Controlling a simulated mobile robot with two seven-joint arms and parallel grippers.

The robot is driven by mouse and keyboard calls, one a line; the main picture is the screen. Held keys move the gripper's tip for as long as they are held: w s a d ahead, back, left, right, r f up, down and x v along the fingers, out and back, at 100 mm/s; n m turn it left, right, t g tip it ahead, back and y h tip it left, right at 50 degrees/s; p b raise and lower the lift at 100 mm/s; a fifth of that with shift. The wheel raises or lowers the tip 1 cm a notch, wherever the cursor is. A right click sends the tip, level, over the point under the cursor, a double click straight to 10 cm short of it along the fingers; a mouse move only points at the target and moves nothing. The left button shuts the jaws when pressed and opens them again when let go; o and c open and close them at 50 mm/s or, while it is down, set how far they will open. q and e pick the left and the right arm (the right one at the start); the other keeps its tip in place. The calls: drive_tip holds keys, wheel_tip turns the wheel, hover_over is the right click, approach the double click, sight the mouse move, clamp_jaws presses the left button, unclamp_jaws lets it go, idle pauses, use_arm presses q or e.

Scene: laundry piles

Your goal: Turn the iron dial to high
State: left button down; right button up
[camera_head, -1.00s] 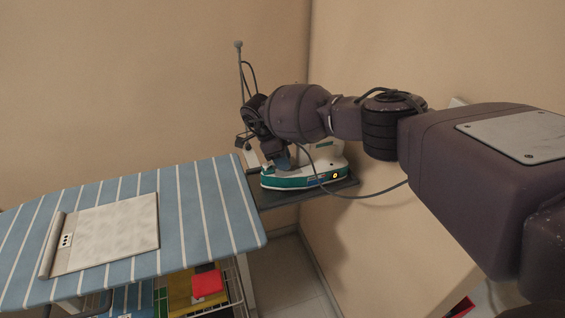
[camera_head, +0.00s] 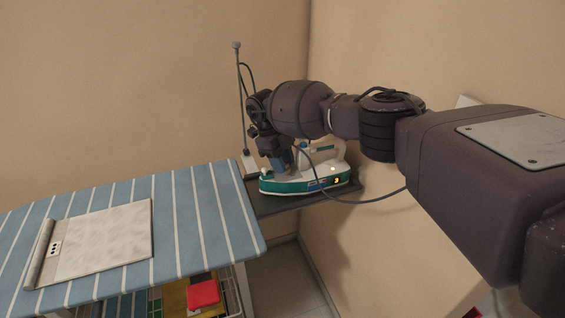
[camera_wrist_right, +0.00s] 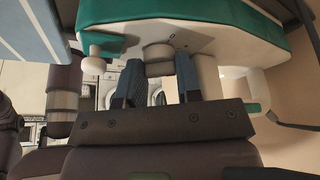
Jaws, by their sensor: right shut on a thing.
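The iron (camera_head: 295,187), white with a teal base, stands on a dark rest at the end of the ironing board. Small lights glow at its right end. My right gripper (camera_head: 283,165) is over the left part of the iron, pointing down. In the right wrist view the iron (camera_wrist_right: 185,25) fills the top, and the grey round dial (camera_wrist_right: 158,58) sits between the fingertips of my right gripper (camera_wrist_right: 158,70), which is shut on it. The dial is hidden behind the gripper in the head view, and its setting cannot be read. My left gripper is not in view.
The blue striped ironing board (camera_head: 185,215) carries a pale flat panel (camera_head: 100,245). A dark cord (camera_head: 375,197) hangs from the iron side, and a thin pole (camera_head: 240,95) stands behind. Walls are close behind and right. A red item (camera_head: 203,294) lies below the board.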

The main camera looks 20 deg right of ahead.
idle(0.4)
drive_tip(key=o, duration=0.9)
drive_tip(key=shift+o, duration=0.2)
drive_tip(key=shift+r, duration=0.1)
